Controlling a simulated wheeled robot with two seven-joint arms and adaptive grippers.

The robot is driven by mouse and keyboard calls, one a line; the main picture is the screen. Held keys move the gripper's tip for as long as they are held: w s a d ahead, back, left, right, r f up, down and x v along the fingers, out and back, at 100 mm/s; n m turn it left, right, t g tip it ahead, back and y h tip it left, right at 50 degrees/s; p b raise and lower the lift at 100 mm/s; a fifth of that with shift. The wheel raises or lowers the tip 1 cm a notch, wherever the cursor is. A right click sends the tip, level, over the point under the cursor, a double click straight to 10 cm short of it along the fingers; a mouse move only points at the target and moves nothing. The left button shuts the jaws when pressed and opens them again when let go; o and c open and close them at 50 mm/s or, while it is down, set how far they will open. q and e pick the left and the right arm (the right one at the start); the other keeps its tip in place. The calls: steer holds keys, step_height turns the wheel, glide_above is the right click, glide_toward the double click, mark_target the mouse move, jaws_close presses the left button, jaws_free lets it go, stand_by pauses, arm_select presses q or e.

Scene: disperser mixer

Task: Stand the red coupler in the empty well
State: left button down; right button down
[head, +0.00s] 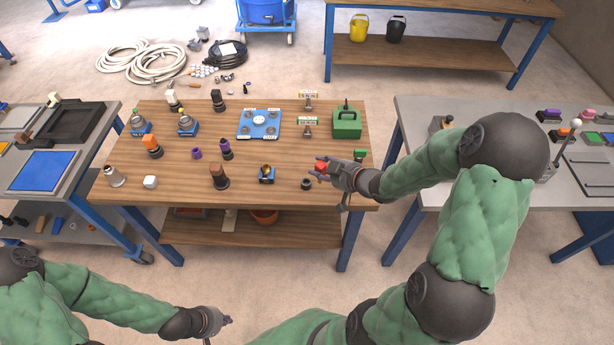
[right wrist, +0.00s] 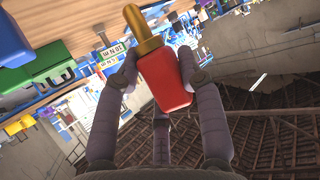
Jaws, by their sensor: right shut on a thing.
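My right gripper (head: 326,172) is shut on the red coupler (head: 321,167) above the right front part of the wooden table. In the right wrist view, the gripper (right wrist: 158,72) has its fingers on both sides of the coupler's red body (right wrist: 167,84), and a brass-coloured stem sticks out past the fingertips. The coupler looks tilted in that view. A small dark ring-shaped piece (head: 306,184) stands below and left of the gripper. I cannot tell which place is the empty well. My left gripper (head: 222,318) is low in front of the table, and its fingers are too unclear to read.
A blue plate (head: 259,134) with several round fittings lies at the table's back middle. A green box (head: 347,124) stands at the back right. Bare wood lies between the blue plate and the front row.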

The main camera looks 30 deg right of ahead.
steer(key=w+f+b, duration=0.1)
steer(key=w+f, duration=0.1)
steer(key=w+f+b, duration=0.1)
steer(key=w+f, duration=0.1)
steer(key=w+f+b, duration=0.1)
steer(key=w+f, duration=0.1)
steer(key=w, duration=0.1)
steer(key=shift+w+a+f, duration=0.1)
steer(key=shift+a+f, duration=0.2)
steer(key=shift+f, duration=0.1)
steer(key=shift+w+f+b, duration=0.15)
steer(key=shift+f+b, duration=0.25)
steer(key=shift+f, duration=0.45)
steer(key=shift+w+f+b, duration=0.1)
steer(key=shift+f+b, duration=0.25)
steer(key=shift+f, duration=0.45)
steer(key=shift+f, duration=0.2)
steer(key=c, duration=0.8)
jaws_free()
steer(key=shift+r, duration=0.15)
